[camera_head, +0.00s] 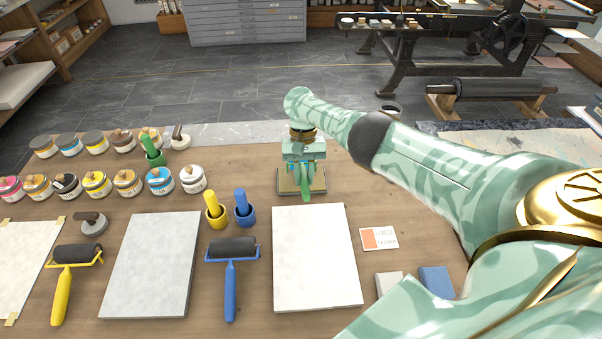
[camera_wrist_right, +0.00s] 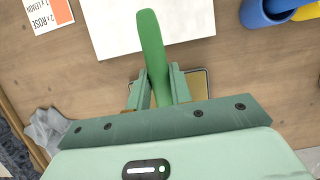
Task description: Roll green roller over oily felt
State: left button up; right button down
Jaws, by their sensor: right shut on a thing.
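My right gripper (camera_head: 304,172) is shut on the green handle of the green roller (camera_head: 306,190), which also shows between the fingers (camera_wrist_right: 160,88) in the right wrist view (camera_wrist_right: 152,45). The roller's drum is hidden under the gripper. Below it lies a small tan pad with a dark rim (camera_head: 319,183), which looks like the oily felt; its edge also shows in the right wrist view (camera_wrist_right: 201,84). I cannot tell whether the drum touches the pad. My left gripper is not in view.
A white slab (camera_head: 314,258) lies just in front of the pad, with a blue roller (camera_head: 231,270) beside it. Yellow and blue pots (camera_head: 228,215) stand to the left. Several ink tins (camera_head: 127,184) stand farther left. A colour card (camera_head: 380,239) lies right of the slab.

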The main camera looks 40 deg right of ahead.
jog(key=shift+f+b, duration=0.4)
jog(key=shift+f, duration=0.25)
